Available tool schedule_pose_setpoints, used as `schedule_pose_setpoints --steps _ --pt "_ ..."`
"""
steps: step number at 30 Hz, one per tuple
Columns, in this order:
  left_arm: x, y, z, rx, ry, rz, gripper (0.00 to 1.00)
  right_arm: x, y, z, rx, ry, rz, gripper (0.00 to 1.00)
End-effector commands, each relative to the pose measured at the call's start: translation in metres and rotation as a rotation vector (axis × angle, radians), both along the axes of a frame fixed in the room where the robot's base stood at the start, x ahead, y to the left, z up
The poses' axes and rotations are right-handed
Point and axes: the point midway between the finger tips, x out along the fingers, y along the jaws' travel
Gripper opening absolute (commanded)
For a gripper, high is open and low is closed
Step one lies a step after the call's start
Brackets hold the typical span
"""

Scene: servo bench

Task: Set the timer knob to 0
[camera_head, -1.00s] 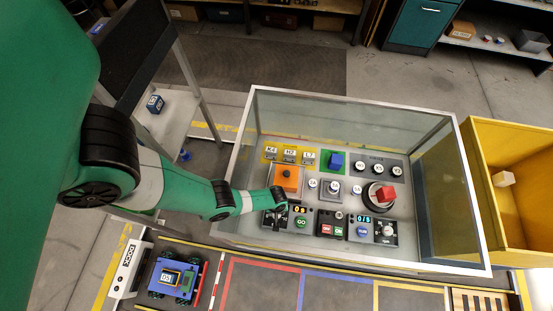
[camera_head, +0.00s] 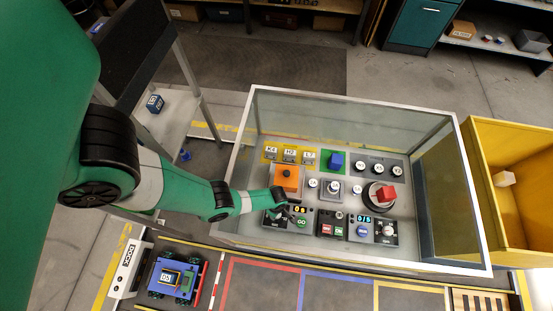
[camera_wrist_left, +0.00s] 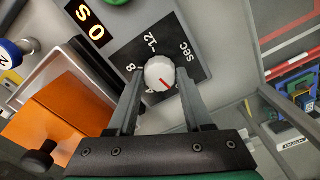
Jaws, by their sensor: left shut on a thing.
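My left gripper (camera_wrist_left: 159,88) is shut on the knob, one finger on each side. In the head view my left gripper (camera_head: 287,208) is over the timer panel and hides the knob. My right gripper is not in view.
An orange block (camera_head: 287,178) stands just behind the gripper. A green GO button (camera_head: 302,223) is close on its right. A red knob (camera_head: 387,192) and other controls lie further right. The panel sits inside a clear-walled case with a metal rim (camera_head: 350,98).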

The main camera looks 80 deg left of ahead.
Motion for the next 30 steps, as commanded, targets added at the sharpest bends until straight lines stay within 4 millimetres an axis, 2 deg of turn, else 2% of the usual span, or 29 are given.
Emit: schedule_pose_setpoints --steps 9,22,23,27,30 --pt "-0.0011 -0.0002 -0.0013 0.000 0.001 0.092 0.00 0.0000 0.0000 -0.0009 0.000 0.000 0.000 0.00" --pt "-0.0011 -0.0001 -0.0013 0.000 0.001 0.102 0.00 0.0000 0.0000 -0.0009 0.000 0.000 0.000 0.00" --pt "-0.0011 -0.0001 -0.0013 0.000 0.001 0.102 0.54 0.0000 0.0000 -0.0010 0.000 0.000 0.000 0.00" --pt "-0.0008 -0.0001 -0.0010 -0.001 0.001 0.102 0.79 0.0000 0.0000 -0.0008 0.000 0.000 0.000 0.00" --pt "-0.0005 -0.0001 -0.0007 0.000 0.000 0.101 0.80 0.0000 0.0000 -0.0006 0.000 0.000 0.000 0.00"
